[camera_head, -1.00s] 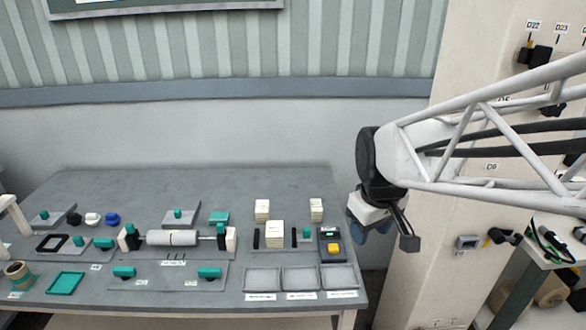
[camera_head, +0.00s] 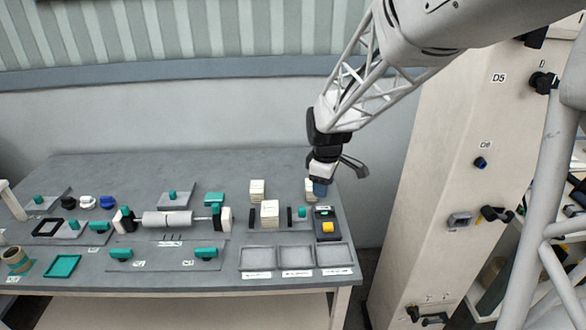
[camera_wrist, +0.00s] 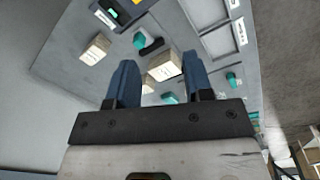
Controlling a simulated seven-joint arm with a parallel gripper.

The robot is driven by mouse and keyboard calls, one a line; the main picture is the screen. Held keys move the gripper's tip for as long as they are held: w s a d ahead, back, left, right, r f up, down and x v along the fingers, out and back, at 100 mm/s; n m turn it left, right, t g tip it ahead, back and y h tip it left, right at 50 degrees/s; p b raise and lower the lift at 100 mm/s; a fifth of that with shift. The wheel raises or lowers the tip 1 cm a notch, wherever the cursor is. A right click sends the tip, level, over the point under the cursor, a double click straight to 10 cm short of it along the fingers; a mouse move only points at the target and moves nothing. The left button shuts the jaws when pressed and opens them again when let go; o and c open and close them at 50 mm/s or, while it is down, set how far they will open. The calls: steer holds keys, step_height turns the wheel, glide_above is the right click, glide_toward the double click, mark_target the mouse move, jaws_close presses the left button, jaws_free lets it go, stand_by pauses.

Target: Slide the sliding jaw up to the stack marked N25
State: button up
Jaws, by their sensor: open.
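A cream stack (camera_head: 270,213) stands on a grey plate between two upright black bars. I take it as the N25 stack, but no marking on it is readable. The right black bar (camera_head: 289,216), with a teal knob (camera_head: 302,212) on its right, looks like the sliding jaw; a small gap separates it from the stack. The wrist view shows the knob (camera_wrist: 140,40), the black jaw (camera_wrist: 153,46) and the stack (camera_wrist: 163,66) beyond my fingertips. My gripper (camera_head: 320,188) is open and empty, above and behind the knob; its blue fingers (camera_wrist: 162,78) are apart.
Two other cream stacks stand behind, one at left (camera_head: 257,190) and one at right (camera_head: 310,187), partly hidden by my gripper. A black device with a yellow part (camera_head: 327,226) stands right of the knob. Grey trays (camera_head: 296,257) lie in front.

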mark_target(303, 208)
steer(key=w+a+f+n, duration=0.1)
steer(key=w+f, duration=0.2)
steer(key=w+a+f+n, duration=0.1)
steer(key=w+f+n, duration=0.1)
steer(key=w+f, duration=0.2)
steer(key=w+a+f+n, duration=0.2)
steer(key=w+f, duration=0.1)
steer(key=f, duration=0.1)
steer(key=shift+w+a+f+g, duration=0.1)
steer(key=shift+w+f+g, duration=0.05)
steer(key=shift+w+g, duration=0.2)
steer(key=shift+f, duration=0.15)
steer(key=shift+f, duration=3.75)
